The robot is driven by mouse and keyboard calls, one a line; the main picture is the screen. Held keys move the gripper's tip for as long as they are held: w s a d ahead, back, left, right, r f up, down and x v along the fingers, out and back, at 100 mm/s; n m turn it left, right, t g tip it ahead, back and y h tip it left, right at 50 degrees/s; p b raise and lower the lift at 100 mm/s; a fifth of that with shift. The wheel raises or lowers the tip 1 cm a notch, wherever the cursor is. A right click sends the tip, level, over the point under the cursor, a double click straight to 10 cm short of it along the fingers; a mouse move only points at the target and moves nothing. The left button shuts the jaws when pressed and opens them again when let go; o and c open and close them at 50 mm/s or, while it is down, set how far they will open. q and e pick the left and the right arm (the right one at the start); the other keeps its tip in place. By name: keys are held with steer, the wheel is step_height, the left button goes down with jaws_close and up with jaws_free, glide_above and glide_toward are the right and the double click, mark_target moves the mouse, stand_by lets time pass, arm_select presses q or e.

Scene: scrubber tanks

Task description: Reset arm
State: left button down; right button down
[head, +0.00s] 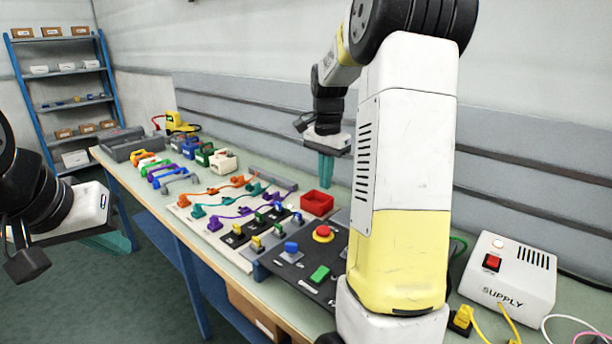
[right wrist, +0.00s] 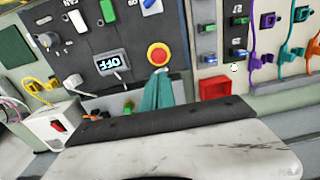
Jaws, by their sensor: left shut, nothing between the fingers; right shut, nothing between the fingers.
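My right arm rises in the foreground of the head view and bends back over the bench. Its gripper (head: 326,168) points down with teal fingers shut and empty, above the back of the bench near the red bin (head: 317,203). In the right wrist view the teal fingers (right wrist: 157,92) are together, in front of the control panel below the red button. My left gripper (head: 112,241) is at the left edge, off the bench's front side over the floor. Its teal fingers are shut and partly hidden by its white body.
The bench (head: 262,292) holds a board of coloured cables (head: 190,225), a control panel with a red emergency button (head: 323,233), a white SUPPLY box (head: 508,275) at right, coloured caddies (head: 205,153) and a grey tray (head: 125,143). A blue shelf (head: 75,95) stands far left.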

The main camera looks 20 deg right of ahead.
steer(key=shift+r, duration=0.45)
steer(key=s+a+r+n+t+y, duration=0.1)
steer(key=s+a+r+n+t, duration=0.1)
steer(key=s+a+n, duration=0.4)
steer(key=s+a+r+n+t+y, duration=0.1)
steer(key=s+a+r+n+t, duration=0.2)
steer(key=s, duration=1.3)
steer(key=a+n+t, duration=0.1)
steer(key=a+n, duration=0.2)
steer(key=a, duration=0.2)
steer(key=shift+n, duration=0.3)
steer(key=shift+r, duration=0.1)
